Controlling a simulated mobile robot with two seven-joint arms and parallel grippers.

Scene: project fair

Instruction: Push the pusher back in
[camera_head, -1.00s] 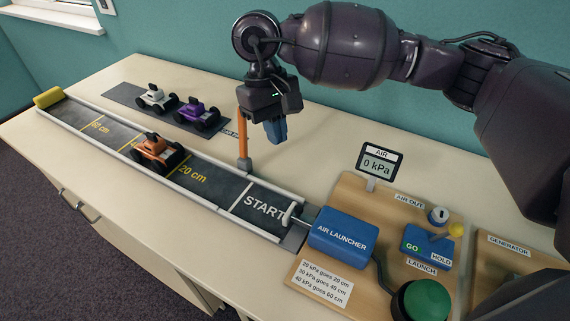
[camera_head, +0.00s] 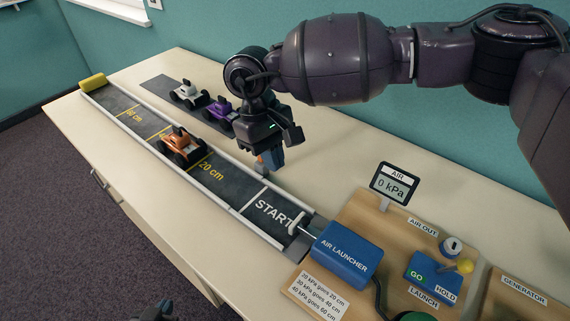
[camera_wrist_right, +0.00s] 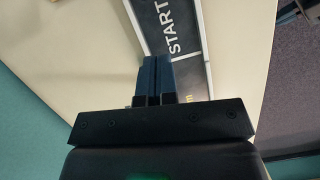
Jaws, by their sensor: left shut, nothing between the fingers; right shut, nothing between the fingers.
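The pusher (camera_head: 296,224) is a pale upright bar on a thin rod, at the START end of the track (camera_head: 233,190). The rod sticks out of the blue air launcher (camera_head: 346,252), with a short length of it showing. My right gripper (camera_head: 271,160) is shut and empty above the track's far edge, up and left of the pusher and apart from it. Its shut blue fingers also show in the right wrist view (camera_wrist_right: 155,82), beside the START lettering; the pusher is not visible there. My left gripper (camera_head: 158,312) only peeks in at the bottom edge, shut.
An orange car (camera_head: 182,147) stands on the track near the 20 cm line. White (camera_head: 189,93) and purple (camera_head: 221,115) cars stand behind it. The air gauge (camera_head: 395,184) reads 0 kPa.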

